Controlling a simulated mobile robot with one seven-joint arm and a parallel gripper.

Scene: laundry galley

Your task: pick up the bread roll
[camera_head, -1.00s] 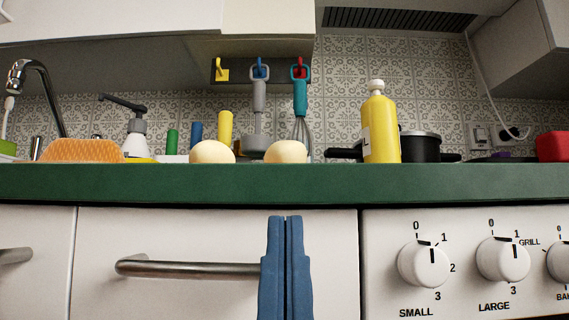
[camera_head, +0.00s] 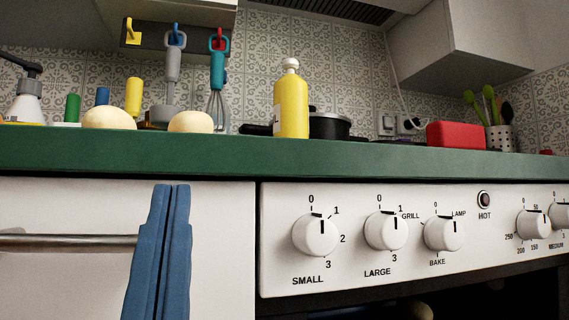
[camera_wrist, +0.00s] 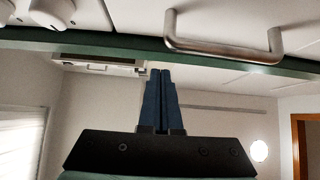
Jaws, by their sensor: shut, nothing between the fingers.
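Two pale, rounded domes that look like bread rolls sit on the green counter (camera_head: 330,156) near its front edge in the head view. The larger-looking bread roll (camera_head: 108,118) is on the left and the other bread roll (camera_head: 190,122) is just right of it. Their undersides are hidden by the counter edge. My gripper (camera_head: 172,188) points up, its blue fingers together and empty, below the counter edge in front of the white drawer. The fingers also show in the wrist view (camera_wrist: 160,72), where no roll is seen.
A yellow bottle (camera_head: 291,105) and a dark pot (camera_head: 330,126) stand right of the rolls. Utensils hang from a rack (camera_head: 150,37) behind. A metal drawer handle (camera_head: 70,241) is beside my fingers. Stove knobs (camera_head: 316,236) project at the right. A red box (camera_head: 456,135) is farther right.

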